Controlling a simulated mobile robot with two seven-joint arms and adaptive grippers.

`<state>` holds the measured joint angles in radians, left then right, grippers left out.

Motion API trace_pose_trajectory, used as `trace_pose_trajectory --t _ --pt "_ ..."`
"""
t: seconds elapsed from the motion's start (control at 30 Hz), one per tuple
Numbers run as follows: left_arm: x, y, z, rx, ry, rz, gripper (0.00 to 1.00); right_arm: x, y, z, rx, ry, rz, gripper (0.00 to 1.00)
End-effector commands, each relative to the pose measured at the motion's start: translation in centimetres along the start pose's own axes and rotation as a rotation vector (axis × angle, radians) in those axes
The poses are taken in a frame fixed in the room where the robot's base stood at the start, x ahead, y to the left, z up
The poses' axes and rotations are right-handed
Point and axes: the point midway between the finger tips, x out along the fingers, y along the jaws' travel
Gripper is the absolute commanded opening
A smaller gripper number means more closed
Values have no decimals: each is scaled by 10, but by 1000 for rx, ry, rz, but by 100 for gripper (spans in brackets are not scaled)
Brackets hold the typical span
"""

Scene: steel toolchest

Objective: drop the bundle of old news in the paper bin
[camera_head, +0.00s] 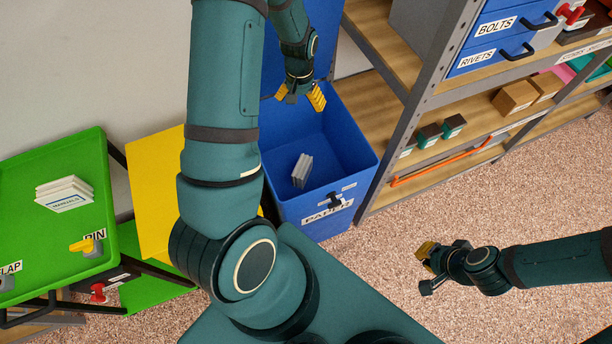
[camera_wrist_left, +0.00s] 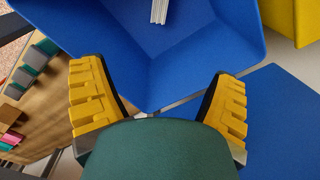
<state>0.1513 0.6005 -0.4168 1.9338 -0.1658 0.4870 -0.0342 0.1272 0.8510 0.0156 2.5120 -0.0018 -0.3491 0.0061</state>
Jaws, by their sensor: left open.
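The blue paper bin (camera_head: 352,150) stands open left of the shelving, with a partly hidden "PAPER" label on its front. A pale, grey-white bundle (camera_head: 302,168) stands on edge inside it, near the front wall; it also shows at the top of the left wrist view (camera_wrist_left: 159,10). My left gripper (camera_head: 301,97) is open and empty, above the bin's back edge and apart from the bundle. Its two yellow fingers are spread wide in the left wrist view (camera_wrist_left: 165,100). My right gripper (camera_head: 427,268) is over the floor at lower right; its finger opening is unclear.
A green table (camera_head: 40,165) at left holds a stack labelled "MANUALS" (camera_head: 64,193). A yellow panel or container (camera_head: 152,160) stands between it and the bin, partly behind my left arm. Shelving (camera_head: 430,90) with boxes and drawers stands at right. Speckled floor in front is clear.

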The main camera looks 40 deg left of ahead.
Motion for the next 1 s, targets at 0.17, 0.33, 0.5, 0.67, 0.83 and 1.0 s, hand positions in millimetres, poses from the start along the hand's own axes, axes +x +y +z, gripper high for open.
trace_pose_trajectory --t 0.17,0.33,0.5,0.67,0.83,1.0 --pt "-37 0 -1 1 4 0 87 0 0 0 0 0 0 0" --pt "-60 0 0 1 2 0 87 0 0 0 0 0 0 0" --pt "-70 0 0 0 0 0 87 0 0 0 0 0 0 0" --pt "-71 0 0 0 -1 -1 87 0 0 0 0 0 0 0" --pt "-70 0 0 0 -1 -1 87 0 0 0 0 0 0 0" --pt "-70 1 0 1 -1 0 87 0 0 0 0 0 0 0"
